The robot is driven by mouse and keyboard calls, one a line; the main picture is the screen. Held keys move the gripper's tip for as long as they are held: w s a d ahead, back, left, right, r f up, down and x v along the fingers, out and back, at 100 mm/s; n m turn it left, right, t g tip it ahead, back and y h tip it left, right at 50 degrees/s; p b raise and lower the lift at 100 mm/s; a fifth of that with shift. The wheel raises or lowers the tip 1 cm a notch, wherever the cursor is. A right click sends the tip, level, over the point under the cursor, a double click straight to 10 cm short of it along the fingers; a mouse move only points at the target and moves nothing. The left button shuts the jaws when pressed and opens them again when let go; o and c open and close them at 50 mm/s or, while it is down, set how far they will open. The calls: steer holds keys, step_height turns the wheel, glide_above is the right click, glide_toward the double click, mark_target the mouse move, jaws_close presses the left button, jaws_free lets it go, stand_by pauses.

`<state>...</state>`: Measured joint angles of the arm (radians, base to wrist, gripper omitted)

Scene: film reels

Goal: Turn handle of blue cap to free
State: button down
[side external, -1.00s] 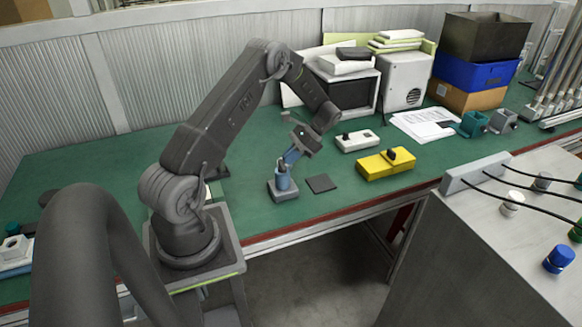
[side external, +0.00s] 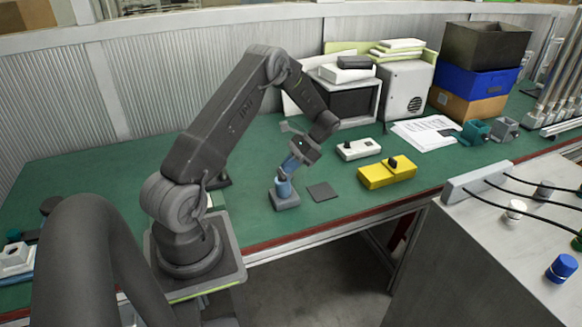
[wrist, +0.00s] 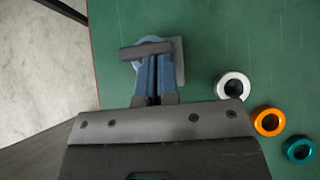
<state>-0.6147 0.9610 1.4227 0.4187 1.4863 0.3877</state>
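A small grey block (side external: 286,202) stands near the table's front edge with a light blue cap on it, seen end-on in the wrist view (wrist: 148,39). A dark grey bar-shaped handle (wrist: 131,52) lies across the cap. My gripper (side external: 288,176) reaches down at the block from above. In the wrist view its two blue fingers (wrist: 154,62) are close together with a thin dark gap, their tips at the bar. The bar runs crosswise to the fingers, and I see nothing gripped between them. Whether the tips touch the bar is hidden.
A dark flat square (side external: 322,192) lies right of the block, with a white box (side external: 359,150) and a yellow box (side external: 387,177) beyond. White (wrist: 232,85), orange (wrist: 268,121) and teal (wrist: 298,149) rings lie right of my gripper. A grey cabinet with another blue cap (side external: 562,267) stands at right.

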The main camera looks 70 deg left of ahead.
steer(key=shift+s+d+f, duration=0.15)
steer(key=shift+s+d, duration=0.05)
steer(key=shift+s, duration=0.1)
steer(key=w+f+v, duration=0.2)
steer(key=v, duration=1.1)
steer(key=d+r+t+y, duration=0.1)
steer(key=d+r+t, duration=0.2)
steer(key=d+r, duration=0.6)
steer(key=s+d+r+t+y, duration=0.1)
steer(key=s+d+r+t, duration=0.35)
steer(key=d+r, duration=0.45)
steer(key=s+d+t+h, duration=0.1)
steer(key=s+d+t, duration=0.2)
steer(key=s+d, duration=0.3)
steer(key=s+d+r+t, duration=0.1)
steer(key=s+d+t, duration=0.3)
steer(key=s, duration=0.7)
steer(key=shift+s+d+h, duration=0.2)
steer(key=shift+d+h, duration=0.2)
steer(key=shift+d, duration=0.55)
